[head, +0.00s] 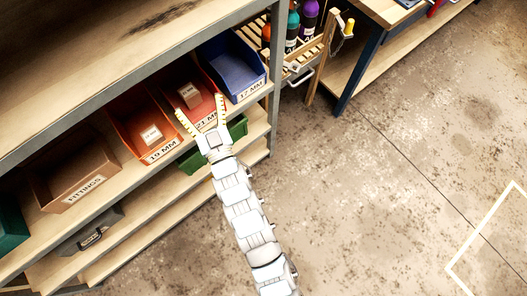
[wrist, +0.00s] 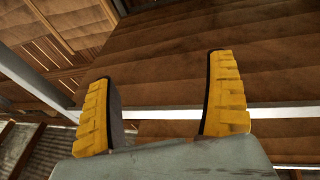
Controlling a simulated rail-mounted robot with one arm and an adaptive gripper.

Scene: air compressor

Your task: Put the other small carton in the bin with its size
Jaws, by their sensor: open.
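A small brown carton (head: 189,94) with a pale label sits in the red bin (head: 205,82) marked 21 MM. Another small carton (head: 151,135) sits in the orange bin (head: 127,120) marked 19 MM. The blue bin (head: 237,64) marked 17 MM looks empty. My gripper (head: 200,108) is open at the front of the 21 MM bin, its fingers on either side of that bin's front in the picture. Whether it touches the bin or carton I cannot tell. In the wrist view the open yellow-padded fingers (wrist: 160,85) hold nothing; no carton shows there.
The bins stand on a wooden shelf, with a brown FITTINGS box (head: 72,177) further left. A green bin (head: 205,150) lies on the shelf below, partly behind my arm. A grey shelf post (head: 274,80) stands to the right. The concrete floor (head: 380,190) is clear.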

